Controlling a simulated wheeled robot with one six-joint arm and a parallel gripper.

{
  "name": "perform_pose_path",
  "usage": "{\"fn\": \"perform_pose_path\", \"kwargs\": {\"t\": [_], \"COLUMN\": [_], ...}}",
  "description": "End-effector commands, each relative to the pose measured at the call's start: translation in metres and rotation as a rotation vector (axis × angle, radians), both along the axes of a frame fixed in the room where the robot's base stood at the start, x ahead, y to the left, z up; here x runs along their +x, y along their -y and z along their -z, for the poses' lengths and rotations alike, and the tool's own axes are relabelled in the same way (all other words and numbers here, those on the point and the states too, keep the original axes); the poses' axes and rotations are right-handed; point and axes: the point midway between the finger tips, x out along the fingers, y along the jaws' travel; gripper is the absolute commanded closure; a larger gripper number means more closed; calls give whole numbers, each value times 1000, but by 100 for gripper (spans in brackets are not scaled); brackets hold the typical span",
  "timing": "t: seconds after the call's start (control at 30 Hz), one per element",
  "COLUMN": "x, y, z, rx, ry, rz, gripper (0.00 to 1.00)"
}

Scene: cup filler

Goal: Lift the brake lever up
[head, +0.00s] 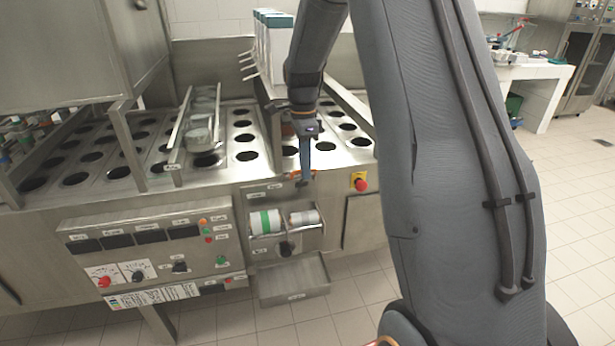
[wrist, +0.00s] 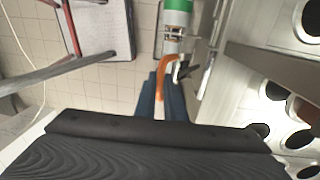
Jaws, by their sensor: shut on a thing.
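The brake lever appears to be the curved orange handle (wrist: 163,74) in the wrist view, beside a small metal bracket. My gripper (wrist: 161,95) has blue fingers, one on each side of the orange handle, and is shut on it. In the head view my gripper (head: 304,178) points down at the front edge of the machine, above the roll holder. There the lever is mostly hidden by the fingers, with only a little orange showing near the tips.
A green-and-white roll (head: 264,221) and a second roll (head: 304,218) sit just below my gripper. A red stop button (head: 360,184) is to the right. A metal tray (head: 292,280) juts out low. A control panel (head: 150,250) is at the left.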

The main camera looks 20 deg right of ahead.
Motion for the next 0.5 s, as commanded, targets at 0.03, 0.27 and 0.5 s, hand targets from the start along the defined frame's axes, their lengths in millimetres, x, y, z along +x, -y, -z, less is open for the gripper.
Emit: {"fn": "perform_pose_path", "kwargs": {"t": [0.03, 0.27, 0.5], "x": [5, 10, 10], "y": [0, 1, 1], "z": [3, 1, 1], "rx": [0, 1, 1], "ry": [5, 1, -1], "rz": [2, 2, 2], "gripper": [100, 100, 100]}}
